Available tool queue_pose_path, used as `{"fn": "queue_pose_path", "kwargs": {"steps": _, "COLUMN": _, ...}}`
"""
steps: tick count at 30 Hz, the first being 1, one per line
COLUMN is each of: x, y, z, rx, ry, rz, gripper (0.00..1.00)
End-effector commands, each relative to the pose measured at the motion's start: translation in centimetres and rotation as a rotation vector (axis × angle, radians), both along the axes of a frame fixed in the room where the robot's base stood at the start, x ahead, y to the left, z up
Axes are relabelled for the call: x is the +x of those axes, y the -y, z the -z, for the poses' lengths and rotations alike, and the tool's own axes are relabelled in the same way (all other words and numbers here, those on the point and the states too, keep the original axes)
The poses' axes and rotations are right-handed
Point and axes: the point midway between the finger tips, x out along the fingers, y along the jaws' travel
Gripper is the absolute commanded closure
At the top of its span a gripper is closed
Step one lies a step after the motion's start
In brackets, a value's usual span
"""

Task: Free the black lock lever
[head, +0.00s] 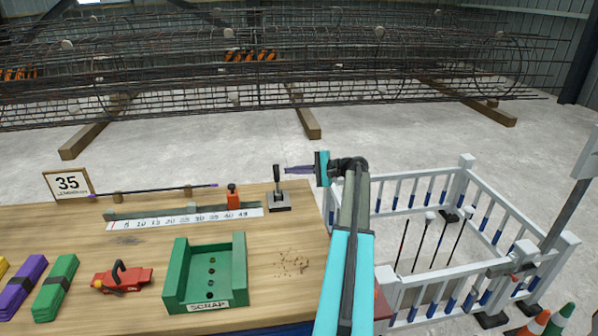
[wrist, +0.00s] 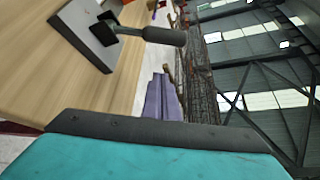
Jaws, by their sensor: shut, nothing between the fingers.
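The black lock lever (head: 276,178) stands roughly upright on a grey metal base plate (head: 280,206) near the bench's far right corner. In the wrist view the lever (wrist: 163,35) shows as a dark rounded grip on a thin stem, rising from its plate (wrist: 85,38). My gripper (head: 287,169) has purple fingers, which are shut and empty. In the head view the tips are just right of the lever's upper part. The wrist view shows the fingers (wrist: 161,85) apart from the lever; whether they touch in depth is not clear from the head view.
A number scale (head: 185,219) with a red stop (head: 233,197) and a rod (head: 155,192) lie left of the lever. A white fence (head: 430,290) stands right; rebar cages lie behind.

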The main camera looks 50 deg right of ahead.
Motion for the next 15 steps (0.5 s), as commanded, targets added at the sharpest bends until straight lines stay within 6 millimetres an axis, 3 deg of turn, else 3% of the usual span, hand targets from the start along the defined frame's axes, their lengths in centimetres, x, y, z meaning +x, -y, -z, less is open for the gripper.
{"fn": "queue_pose_path", "kwargs": {"steps": 7, "x": 2.7, "y": -1.2, "z": 0.6, "rx": -0.001, "ry": 0.001, "rz": -0.001, "gripper": 1.0}}
{"fn": "queue_pose_path", "kwargs": {"steps": 15, "x": 1.1, "y": -3.0, "z": -0.6, "rx": 0.0, "ry": 0.001, "rz": 0.001, "gripper": 1.0}}
